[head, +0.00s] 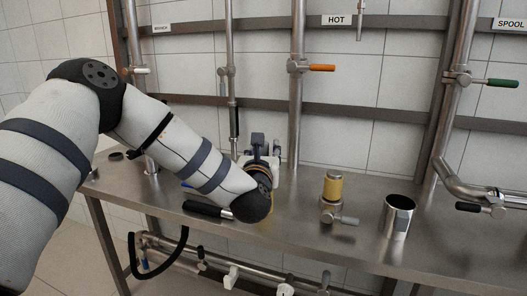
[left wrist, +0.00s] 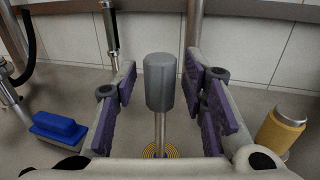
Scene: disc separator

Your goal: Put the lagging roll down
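My left gripper (head: 264,150) is over the bench, partly hidden behind my own wrist in the head view. In the left wrist view its purple-padded fingers (left wrist: 160,100) are spread. A grey cylinder (left wrist: 160,82) on a thin steel rod stands between them, with gaps on both sides. Yellow rings (left wrist: 160,151) show low around the rod, mostly hidden by the gripper body. I cannot tell for sure whether these rings are the lagging roll. A yellow cylinder with a silver top (head: 333,188) stands on the bench to the right. My right gripper is out of view.
A steel mug (head: 397,217) stands farther right on the steel bench (head: 360,257). A black-handled tool (head: 207,209) lies near the front edge. A blue block-like item (left wrist: 58,128) lies left of the gripper. Vertical pipes with valve handles (head: 320,68) rise behind.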

